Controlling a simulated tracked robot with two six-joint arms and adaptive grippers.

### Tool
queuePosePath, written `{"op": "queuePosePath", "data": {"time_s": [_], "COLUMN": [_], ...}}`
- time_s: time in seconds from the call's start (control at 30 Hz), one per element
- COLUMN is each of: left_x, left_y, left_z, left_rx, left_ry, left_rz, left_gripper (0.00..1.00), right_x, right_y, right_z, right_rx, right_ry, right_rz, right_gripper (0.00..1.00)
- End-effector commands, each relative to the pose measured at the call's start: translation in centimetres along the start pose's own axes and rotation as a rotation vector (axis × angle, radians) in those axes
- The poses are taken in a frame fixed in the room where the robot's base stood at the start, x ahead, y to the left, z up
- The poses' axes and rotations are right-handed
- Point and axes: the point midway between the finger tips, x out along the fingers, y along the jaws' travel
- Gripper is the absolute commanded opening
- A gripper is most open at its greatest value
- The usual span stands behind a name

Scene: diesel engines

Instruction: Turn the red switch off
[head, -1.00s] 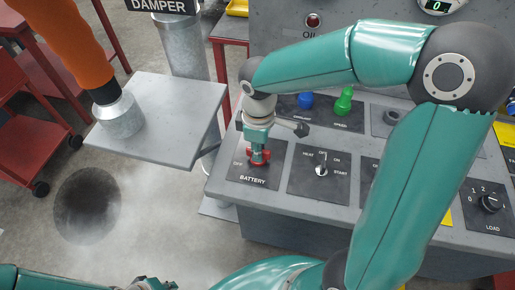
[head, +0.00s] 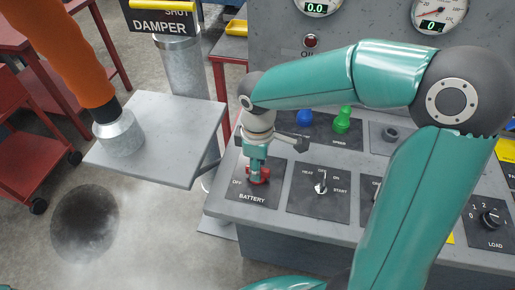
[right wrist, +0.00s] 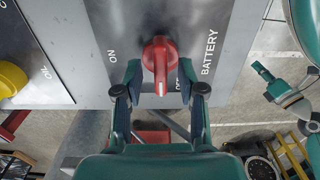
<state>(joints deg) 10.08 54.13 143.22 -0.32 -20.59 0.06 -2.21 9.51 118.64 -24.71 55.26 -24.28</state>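The red switch (head: 258,175) sits on the panel marked BATTERY at the left end of the console. In the right wrist view the red switch (right wrist: 160,58) shows from above, its handle pointing down the picture, near the partly covered OFF label and away from ON. My right gripper (head: 257,165) is down at the switch. In the wrist view its fingers (right wrist: 159,72) stand on either side of the switch, with narrow gaps beside it. My left gripper (right wrist: 272,82) shows at the right of the wrist view; its finger state is unclear.
Beside the switch is a toggle panel (head: 320,187) with START. Blue (head: 304,118) and green (head: 342,120) knobs stand behind. A grey plate (head: 165,135) lies left of the console, and an orange pipe (head: 70,50) ends on it. A red cart (head: 25,150) stands far left.

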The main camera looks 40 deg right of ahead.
Motion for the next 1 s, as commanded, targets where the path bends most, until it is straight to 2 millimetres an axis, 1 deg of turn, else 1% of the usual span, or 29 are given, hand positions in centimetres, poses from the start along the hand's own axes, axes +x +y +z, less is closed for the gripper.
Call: {"op": "queuePosePath", "data": {"time_s": [0.17,0.3,0.4,0.5,0.6,0.7,1.0], "left_x": [0.0,0.0,0.0,0.0,0.0,0.0,0.1], "left_y": [0.0,0.0,0.0,0.0,0.0,0.0,0.0], "left_z": [0.0,0.0,0.0,0.0,0.0,0.0,0.0], "left_rx": [0.0,0.0,0.0,0.0,0.0,0.0,0.0], "left_ry": [0.0,0.0,0.0,0.0,0.0,0.0,0.0], "left_rz": [0.0,0.0,0.0,0.0,0.0,0.0,0.0], "left_gripper": [0.0,0.0,0.0,0.0,0.0,0.0,0.0], "right_x": [-3.1,-6.0,-7.9,-9.3,-10.2,-10.7,-10.8], "right_y": [0.1,0.0,0.0,0.0,0.0,0.0,0.0], "right_z": [-0.1,-0.1,-0.1,-0.1,0.0,0.0,0.0], "right_rx": [0.0,-0.001,-0.001,-0.001,-0.002,-0.002,-0.001], "right_ry": [0.005,0.005,0.004,0.003,0.001,0.001,0.0], "right_rz": [0.004,0.003,0.002,0.001,0.0,-0.001,-0.001], "right_gripper": [0.4,0.4,0.4,0.4,0.4,0.4,0.4]}}
